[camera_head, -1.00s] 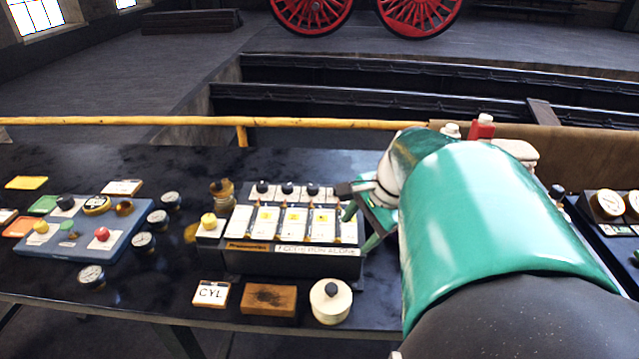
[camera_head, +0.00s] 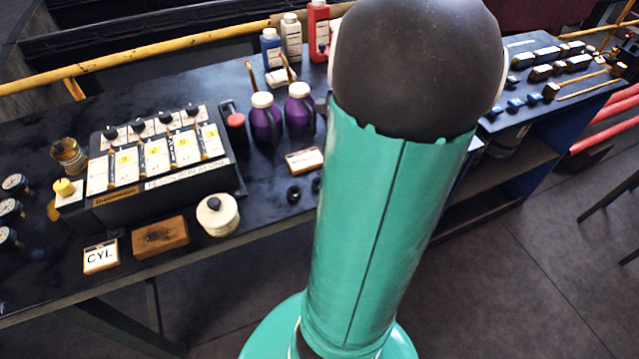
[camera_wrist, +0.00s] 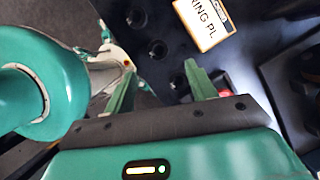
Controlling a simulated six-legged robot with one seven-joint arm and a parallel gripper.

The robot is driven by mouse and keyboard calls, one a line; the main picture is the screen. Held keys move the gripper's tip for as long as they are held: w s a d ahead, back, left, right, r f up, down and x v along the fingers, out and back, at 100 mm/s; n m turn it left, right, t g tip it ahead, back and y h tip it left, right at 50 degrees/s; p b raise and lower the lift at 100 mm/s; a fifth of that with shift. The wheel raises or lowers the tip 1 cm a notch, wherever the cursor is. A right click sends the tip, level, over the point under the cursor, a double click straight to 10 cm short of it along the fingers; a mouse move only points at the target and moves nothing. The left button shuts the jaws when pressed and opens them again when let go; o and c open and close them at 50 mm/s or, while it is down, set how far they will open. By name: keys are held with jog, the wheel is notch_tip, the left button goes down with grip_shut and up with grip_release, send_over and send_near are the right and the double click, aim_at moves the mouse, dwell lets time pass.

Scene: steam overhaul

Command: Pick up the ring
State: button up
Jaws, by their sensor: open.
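Small black rings lie on the dark bench top; one ring (camera_head: 294,194) shows in the head view, with a second ring (camera_head: 317,184) beside it, close to my arm. In the wrist view several black rings lie in a row: an upper ring (camera_wrist: 136,17), a middle ring (camera_wrist: 157,49) and a lower one near the finger line. A white label card in a wooden frame (camera_wrist: 206,20) reads "RING PL", partly cut off. My gripper (camera_wrist: 160,72) is open and empty, its green fingers spread to either side of the row. In the head view my arm hides it.
Purple bottles (camera_head: 266,120), a red-topped device (camera_head: 235,122) and a black box with white panels (camera_head: 160,165) stand left of the rings. A round white pot (camera_head: 217,214) and brown block (camera_head: 160,237) sit near the front edge.

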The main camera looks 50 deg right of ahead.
jog(key=x, duration=0.7)
jog(key=shift+w+a+f, duration=0.1)
jog(key=shift+w+a, duration=0.1)
jog(key=c, duration=1)
jog(key=shift+c, duration=0.2)
